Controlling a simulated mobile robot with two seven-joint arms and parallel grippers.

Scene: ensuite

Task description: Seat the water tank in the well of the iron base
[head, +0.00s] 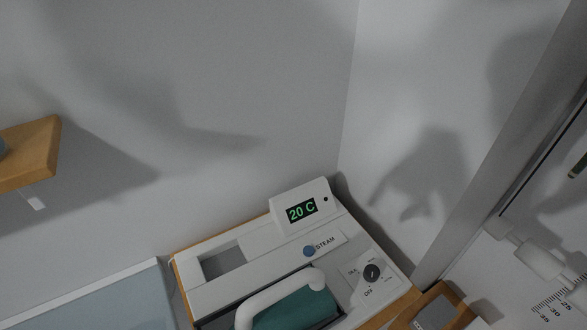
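The white iron base (255,252) stands at the lower middle on a wooden surface, in the room's corner. A rectangular well (222,263) is open in its left rear part, and I see nothing seated in it. A teal iron (300,313) with a white handle (280,292) rests in the front of the base, cut off by the lower edge. The base has a display reading 20 C (301,210), a blue STEAM button (309,251) and a dark dial (373,272). I cannot make out the water tank. Neither gripper is in view.
A wooden shelf (28,150) juts from the wall at left. A pale blue panel with a white rim (85,300) is at lower left. A grey upright frame (500,150) and a surface with scale marks (556,302) are at right. Arm-like shadows fall on the walls.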

